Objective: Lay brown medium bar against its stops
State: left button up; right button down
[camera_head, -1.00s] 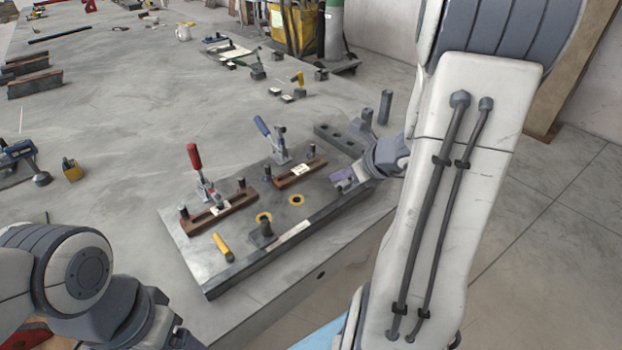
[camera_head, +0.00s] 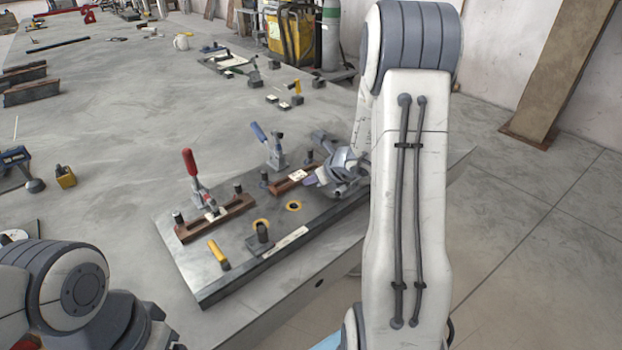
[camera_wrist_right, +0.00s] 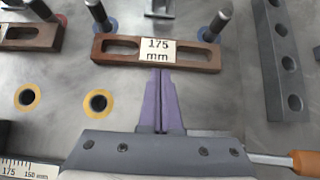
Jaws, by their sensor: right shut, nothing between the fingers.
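A brown slotted bar labelled 175 mm (camera_wrist_right: 158,52) lies flat on the grey fixture plate (camera_wrist_right: 250,140). In the head view this bar (camera_head: 283,184) is beside the blue-handled clamp (camera_head: 265,140). Behind its far edge stand two dark posts with blue rings, one left (camera_wrist_right: 98,14) and one right (camera_wrist_right: 219,22). The bar's far edge is very close to both rings; I cannot tell whether it touches them. My right gripper (camera_wrist_right: 160,75) is shut and empty, its purple fingertips at the middle of the bar's near edge. It also shows in the head view (camera_head: 311,181). My left gripper is out of frame.
Another brown slotted bar (camera_head: 218,218) lies by the red-handled clamp (camera_head: 190,165). Two yellow-ringed holes, a dark block with a post (camera_head: 261,240) and a yellow-handled tool (camera_head: 218,254) are nearer the front. A dark bar with holes (camera_wrist_right: 285,60) lies right of the labelled bar.

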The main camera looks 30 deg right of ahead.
jog(key=shift+w, duration=0.1)
jog(key=shift+w+a, duration=0.15)
jog(key=shift+w, duration=0.65)
